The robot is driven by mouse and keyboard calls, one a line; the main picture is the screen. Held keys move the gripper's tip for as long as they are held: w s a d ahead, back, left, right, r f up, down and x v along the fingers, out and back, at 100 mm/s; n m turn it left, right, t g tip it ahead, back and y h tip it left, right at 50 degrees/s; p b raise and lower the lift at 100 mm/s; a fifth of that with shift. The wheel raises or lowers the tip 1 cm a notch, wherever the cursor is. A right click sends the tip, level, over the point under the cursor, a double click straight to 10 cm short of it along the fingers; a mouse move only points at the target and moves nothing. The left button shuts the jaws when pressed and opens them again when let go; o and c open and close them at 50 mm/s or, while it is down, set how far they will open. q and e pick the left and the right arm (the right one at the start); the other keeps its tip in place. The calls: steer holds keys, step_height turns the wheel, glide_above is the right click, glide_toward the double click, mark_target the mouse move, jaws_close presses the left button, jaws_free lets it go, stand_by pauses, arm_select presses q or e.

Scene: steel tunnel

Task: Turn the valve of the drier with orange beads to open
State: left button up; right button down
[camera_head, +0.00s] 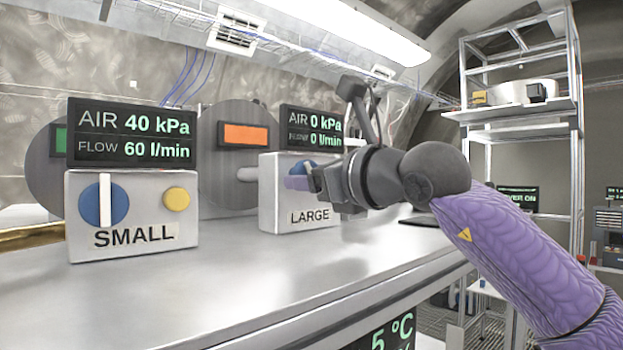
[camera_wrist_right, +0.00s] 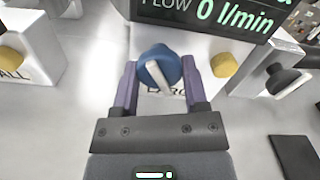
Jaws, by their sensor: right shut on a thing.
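A drier's round grey drum (camera_head: 212,180) has a window of orange beads (camera_head: 243,135). In front of its right side stands the white LARGE box (camera_head: 270,205), with a blue valve knob also seen in the right wrist view (camera_wrist_right: 160,64). The knob's white handle (camera_wrist_right: 158,80) is tilted. My right gripper (camera_head: 300,180) is shut on the knob, one purple finger on each side; it hides much of the knob in the head view. The display (camera_head: 312,127) above reads AIR 0 kPa, FLOW 0 l/min. My left gripper is not in view.
At left, the SMALL box (camera_head: 145,245) has a blue knob (camera_head: 104,201) with its white handle upright. Its display (camera_head: 132,135) reads 40 kPa and 60 l/min. A green-windowed drum stands behind it. The steel bench top (camera_head: 230,290) in front is clear.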

steer(key=shift+r+n, duration=0.15)
steer(key=shift+n, duration=0.25)
steer(key=shift+c, duration=0.5)
jaws_free()
steer(key=shift+s+d+f+b, duration=0.2)
steer(key=shift+s+b, duration=0.05)
steer(key=shift+b, duration=0.1)
steer(key=b+v, duration=0.4)
steer(key=v, duration=0.5)
steer(key=shift+b, duration=0.3)
steer(key=shift+s+d, duration=0.1)
steer(key=shift+s, duration=0.05)
steer(key=shift+r, duration=0.15)
